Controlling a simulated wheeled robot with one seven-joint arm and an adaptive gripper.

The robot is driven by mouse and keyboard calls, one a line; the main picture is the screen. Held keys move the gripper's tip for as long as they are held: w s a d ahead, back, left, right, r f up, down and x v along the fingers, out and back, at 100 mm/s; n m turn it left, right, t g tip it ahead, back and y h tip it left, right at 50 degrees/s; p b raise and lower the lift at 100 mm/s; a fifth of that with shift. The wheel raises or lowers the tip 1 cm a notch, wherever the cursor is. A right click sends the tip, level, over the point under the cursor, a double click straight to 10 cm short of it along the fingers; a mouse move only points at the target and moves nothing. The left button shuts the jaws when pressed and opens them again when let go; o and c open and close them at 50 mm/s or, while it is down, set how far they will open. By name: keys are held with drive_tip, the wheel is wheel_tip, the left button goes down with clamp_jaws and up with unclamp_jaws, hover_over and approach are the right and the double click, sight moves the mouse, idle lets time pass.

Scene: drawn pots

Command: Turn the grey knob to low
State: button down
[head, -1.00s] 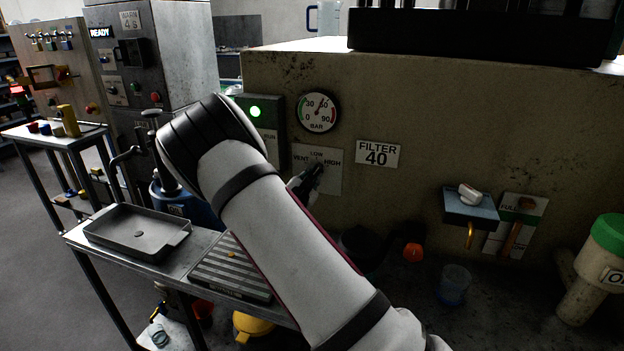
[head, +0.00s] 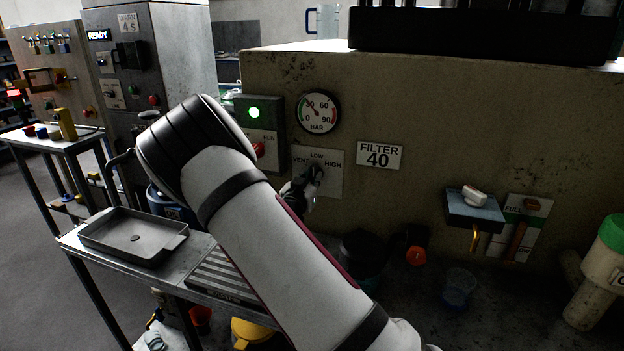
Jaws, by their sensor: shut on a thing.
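The knob's white plate (head: 333,181) is on the front of the beige cabinet, with VENT at left, LOW at top and HIGH at right. My gripper (head: 314,173) is at the plate's middle, shut on the grey knob. The dark fingers hide most of the knob, so its shape and exact pointing are hard to tell. The fingers lie just below the LOW label. My white arm crosses the picture from lower right and hides part of the shelf.
Above the plate is a BAR gauge (head: 318,113), its needle toward upper left. Left of it is a box with a lit green lamp (head: 254,112) and a red knob (head: 258,149). A FILTER 40 sign (head: 379,155) is at right. A grey tray (head: 177,252) sits on the shelf.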

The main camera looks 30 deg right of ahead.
drive_tip(key=shift+f, duration=0.1)
drive_tip(key=c, duration=1.5)
unclamp_jaws()
drive_tip(key=v, duration=1.2)
